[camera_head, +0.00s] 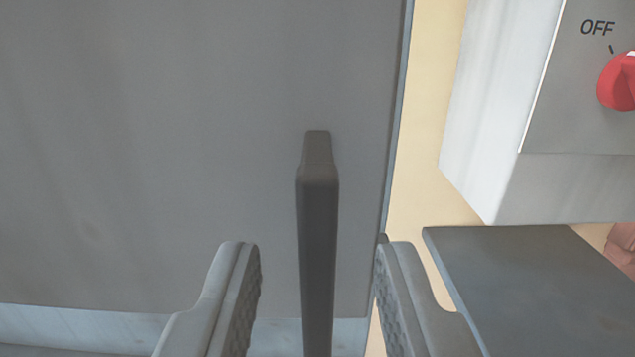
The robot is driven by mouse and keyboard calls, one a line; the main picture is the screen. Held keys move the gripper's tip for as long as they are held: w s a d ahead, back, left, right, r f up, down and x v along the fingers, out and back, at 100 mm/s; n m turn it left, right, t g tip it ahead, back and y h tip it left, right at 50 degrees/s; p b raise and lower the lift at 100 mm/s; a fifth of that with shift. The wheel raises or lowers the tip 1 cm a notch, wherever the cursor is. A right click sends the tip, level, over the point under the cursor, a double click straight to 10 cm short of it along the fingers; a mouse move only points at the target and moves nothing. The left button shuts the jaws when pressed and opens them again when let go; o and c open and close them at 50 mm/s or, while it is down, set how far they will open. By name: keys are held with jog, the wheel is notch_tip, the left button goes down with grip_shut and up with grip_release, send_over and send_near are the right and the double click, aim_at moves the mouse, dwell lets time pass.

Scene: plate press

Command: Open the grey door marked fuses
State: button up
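A grey door (180,130) fills the left and middle of the view and looks closed against its frame, though its far edges are out of view. No fuses marking shows in this frame. A dark upright bar handle (319,240) stands out from the door near its right edge; its lower end runs out of the picture. My gripper (318,275) is open, with one finger left of the handle and one right of it. A gap shows between the handle and each finger.
A light grey box with an OFF label and a red knob (618,82) is at the upper right. A dark flat panel (530,285) lies below it, close to my right finger. A cream wall strip (425,120) shows between door and box. A pale ledge (90,322) runs below the door.

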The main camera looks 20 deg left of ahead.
aim_at(316, 271)
jog(key=shift+x, duration=1.5)
jog(key=shift+c, duration=0.2)
grip_shut()
